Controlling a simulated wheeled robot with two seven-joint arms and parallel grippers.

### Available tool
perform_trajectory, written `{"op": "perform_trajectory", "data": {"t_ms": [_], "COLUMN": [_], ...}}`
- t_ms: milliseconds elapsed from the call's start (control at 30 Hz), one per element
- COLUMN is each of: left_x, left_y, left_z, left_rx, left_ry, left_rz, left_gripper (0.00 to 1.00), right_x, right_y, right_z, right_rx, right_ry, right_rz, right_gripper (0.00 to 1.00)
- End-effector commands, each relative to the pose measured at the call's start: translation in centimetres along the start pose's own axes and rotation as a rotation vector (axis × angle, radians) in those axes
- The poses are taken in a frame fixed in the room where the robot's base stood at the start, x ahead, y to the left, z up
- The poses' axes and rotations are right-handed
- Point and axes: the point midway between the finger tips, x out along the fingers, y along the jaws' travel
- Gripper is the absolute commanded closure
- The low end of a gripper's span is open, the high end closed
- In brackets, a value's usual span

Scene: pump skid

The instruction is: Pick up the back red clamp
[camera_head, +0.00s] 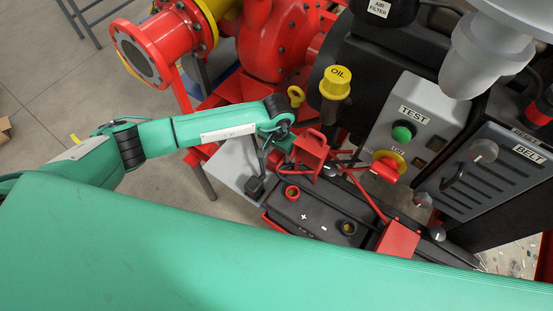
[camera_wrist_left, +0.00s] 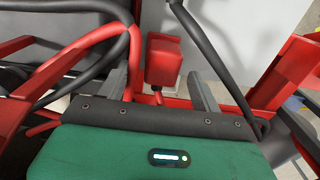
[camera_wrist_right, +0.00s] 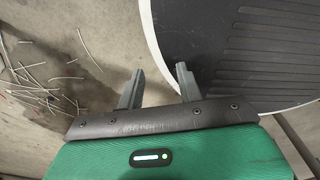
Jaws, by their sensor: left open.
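A red clamp (camera_head: 311,150) stands at the back edge of the battery (camera_head: 318,212). Another red block-shaped piece (camera_head: 397,240), perhaps the other clamp, is at the battery's front right. My left gripper (camera_head: 286,146) is beside the back clamp, its fingers hard to make out in the head view. In the left wrist view my left gripper (camera_wrist_left: 163,74) is open, and a red block (camera_wrist_left: 163,58), apparently the clamp, shows in the gap between its fingers. I cannot tell whether they touch it. My right gripper (camera_wrist_right: 159,70) is open and empty, outside the head view.
Red cables (camera_head: 367,196) cross above the battery. A black clamp-like piece (camera_head: 255,187) lies at its left. The yellow OIL cap (camera_head: 336,82), TEST box (camera_head: 412,118) and BELT panel (camera_head: 500,178) stand close behind and right. Thin debris (camera_wrist_right: 40,80) lies on the floor below my right gripper.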

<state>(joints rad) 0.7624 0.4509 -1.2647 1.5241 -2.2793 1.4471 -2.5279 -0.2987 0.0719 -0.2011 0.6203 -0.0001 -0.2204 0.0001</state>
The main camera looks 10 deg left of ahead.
Motion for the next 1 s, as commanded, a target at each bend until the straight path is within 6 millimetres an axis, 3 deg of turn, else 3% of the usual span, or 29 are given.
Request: {"op": "perform_trajectory", "data": {"t_ms": [100,300,600,900,1000], "left_x": [1.3,3.8,4.3,4.3,4.2], "left_y": [-0.1,-0.2,-0.2,-0.3,-0.3], "left_z": [0.3,0.3,0.2,0.2,0.2], "left_rx": [-0.003,-0.002,0.0,0.0,-0.001], "left_ry": [-0.005,-0.002,0.0,0.0,0.0], "left_rz": [0.001,0.0,0.0,0.0,0.0], "left_gripper": [0.35,0.35,0.35,0.91,0.91], "right_x": [-1.4,-2.0,-2.0,-2.0,-2.0], "right_y": [0.3,0.8,1.1,1.0,0.8], "right_z": [-0.1,0.0,0.1,0.1,0.1], "right_rx": [-0.001,-0.003,-0.004,-0.003,-0.002], "right_ry": [0.0,-0.001,-0.002,-0.003,-0.003], "right_rz": [0.003,0.008,0.011,0.01,0.009], "right_gripper": [0.64,0.64,0.64,0.64,0.64]}}
